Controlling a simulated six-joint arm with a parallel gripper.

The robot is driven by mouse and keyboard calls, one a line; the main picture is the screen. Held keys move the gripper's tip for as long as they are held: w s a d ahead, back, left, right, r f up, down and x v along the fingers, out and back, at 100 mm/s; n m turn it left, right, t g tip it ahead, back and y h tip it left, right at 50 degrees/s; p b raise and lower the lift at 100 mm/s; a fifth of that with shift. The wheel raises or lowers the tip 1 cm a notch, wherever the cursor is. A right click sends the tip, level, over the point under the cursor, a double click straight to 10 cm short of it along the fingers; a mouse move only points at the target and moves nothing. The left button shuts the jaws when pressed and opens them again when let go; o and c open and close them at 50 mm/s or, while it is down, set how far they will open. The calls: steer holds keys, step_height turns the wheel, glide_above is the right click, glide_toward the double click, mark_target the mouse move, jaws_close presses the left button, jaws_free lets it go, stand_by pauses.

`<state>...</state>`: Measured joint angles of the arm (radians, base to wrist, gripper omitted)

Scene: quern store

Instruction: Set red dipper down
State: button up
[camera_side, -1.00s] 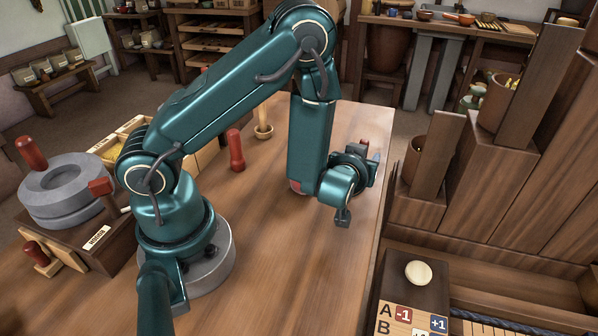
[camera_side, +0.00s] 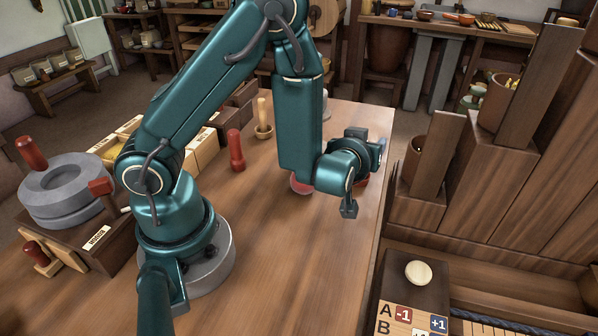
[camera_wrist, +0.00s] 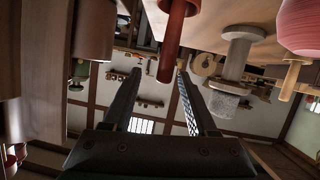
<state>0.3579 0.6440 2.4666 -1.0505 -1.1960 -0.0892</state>
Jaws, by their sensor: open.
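In the side view, a red thing (camera_side: 361,181), which looks like the red dipper, shows only in part behind my wrist. In the wrist view, where the scene hangs upside down, a red rod with a wider end (camera_wrist: 172,40) stands just beyond my fingertips; it seems to be the same thing. My gripper (camera_wrist: 159,76) is open, its fingers apart, with nothing seen clamped between them. Whether the rod touches a finger I cannot tell. In the side view my gripper (camera_side: 380,148) is over the table's right part, mostly hidden by my wrist.
A red upright peg (camera_side: 236,150) and a wooden mortar with pestle (camera_side: 264,130) stand on the table (camera_side: 275,250). A reddish round thing (camera_side: 300,185) is partly behind my arm. A stone quern (camera_side: 65,190) is at left; tall wooden blocks (camera_side: 490,190) rise at right.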

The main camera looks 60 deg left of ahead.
steer(key=d+r+m+t+h, duration=0.1)
steer(key=d+r+t+h, duration=0.35)
steer(key=r, duration=1.05)
steer(key=w+d+f+m+g+h, duration=0.2)
steer(key=d+m+g+h, duration=0.3)
steer(key=g, duration=0.1)
steer(key=a+f+g, duration=0.3)
steer(key=f, duration=0.1)
steer(key=s+a+f+m+g, duration=0.1)
steer(key=a+f+g, duration=0.2)
steer(key=f, duration=0.1)
steer(key=a+f+m+g+y, duration=0.1)
steer(key=a+f+g, duration=0.2)
steer(key=a+f, duration=0.1)
steer(key=shift+s+a, duration=0.1)
steer(key=shift+s, duration=0.25)
steer(key=shift+f, duration=2.75)
